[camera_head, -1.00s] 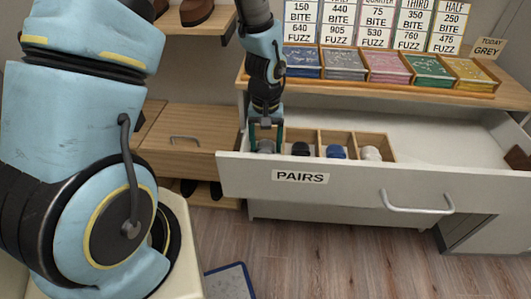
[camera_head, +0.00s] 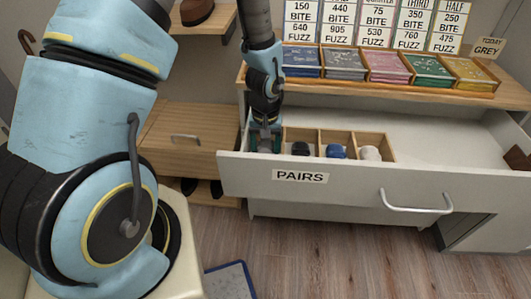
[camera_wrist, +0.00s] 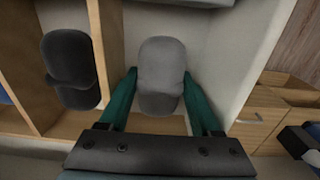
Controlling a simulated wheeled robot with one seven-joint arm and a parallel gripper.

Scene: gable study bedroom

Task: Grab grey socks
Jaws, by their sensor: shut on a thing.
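The grey socks (camera_wrist: 162,68) are a rolled pair in the leftmost compartment of the divided wooden box inside the open drawer labelled PAIRS (camera_head: 400,178). My gripper (camera_wrist: 160,95) reaches down into that compartment, with its green fingers on either side of the grey pair and shut on it. In the head view my gripper (camera_head: 264,142) hides most of the grey pair. The pair still sits low, within the compartment walls.
Black socks (camera_head: 300,149), blue socks (camera_head: 337,151) and white socks (camera_head: 370,153) lie in the compartments to the right. Wooden dividers and the drawer front stand close around my gripper. The drawer's right part is mostly bare, with a brown item (camera_head: 517,158) at its end.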

